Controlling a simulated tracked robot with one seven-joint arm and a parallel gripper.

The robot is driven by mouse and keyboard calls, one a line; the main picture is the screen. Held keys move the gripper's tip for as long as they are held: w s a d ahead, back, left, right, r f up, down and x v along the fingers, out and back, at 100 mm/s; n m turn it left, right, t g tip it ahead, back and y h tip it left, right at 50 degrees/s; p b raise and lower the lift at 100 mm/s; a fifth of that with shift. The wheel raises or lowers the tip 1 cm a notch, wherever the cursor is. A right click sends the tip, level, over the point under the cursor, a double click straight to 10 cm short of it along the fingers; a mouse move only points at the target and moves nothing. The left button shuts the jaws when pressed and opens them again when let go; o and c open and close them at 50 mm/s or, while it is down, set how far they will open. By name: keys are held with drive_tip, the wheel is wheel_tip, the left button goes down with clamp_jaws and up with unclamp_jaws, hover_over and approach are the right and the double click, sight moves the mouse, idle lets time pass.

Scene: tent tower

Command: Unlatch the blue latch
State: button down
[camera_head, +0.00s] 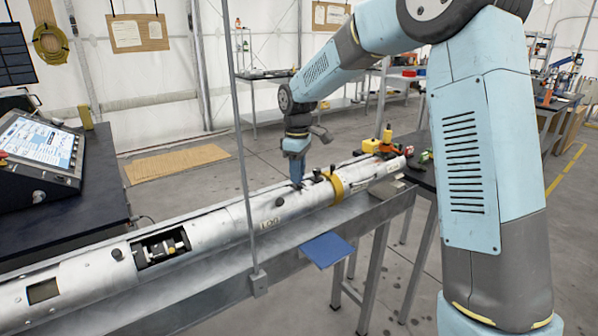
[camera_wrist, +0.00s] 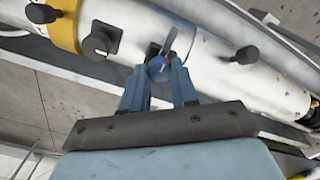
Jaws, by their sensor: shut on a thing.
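The blue latch (camera_wrist: 158,70) is a round blue knob with a thin grey lever rising from it. It sits in a dark recess on the silver tube (camera_wrist: 215,40). My gripper (camera_wrist: 160,84) reaches down to the tube and is shut on the blue latch, with one finger on each side of the knob. In the head view my gripper (camera_head: 297,180) meets the top of the tube (camera_head: 255,215) left of a yellow ring (camera_head: 338,188). The latch itself is too small and covered to make out there.
Black knobs stand on both sides of the latch: a square-based one (camera_wrist: 97,43) and a round one (camera_wrist: 247,55). A blue plate (camera_head: 327,250) juts from the tube's bench. A console (camera_head: 45,145) stands on a dark table at left. A grey upright pole (camera_head: 240,150) stands before the tube.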

drive_tip(key=shift+w+d+r, duration=0.1)
drive_tip(key=shift+w+d, duration=0.1)
drive_tip(key=shift+d, duration=0.1)
drive_tip(key=c, duration=1.1)
unclamp_jaws()
drive_tip(key=shift+o, duration=1.2)
drive_tip(key=shift+s+a, duration=0.1)
drive_tip(key=shift+a, duration=0.05)
wheel_tip(320, 180, up, 14)
drive_tip(key=shift+f, duration=0.2)
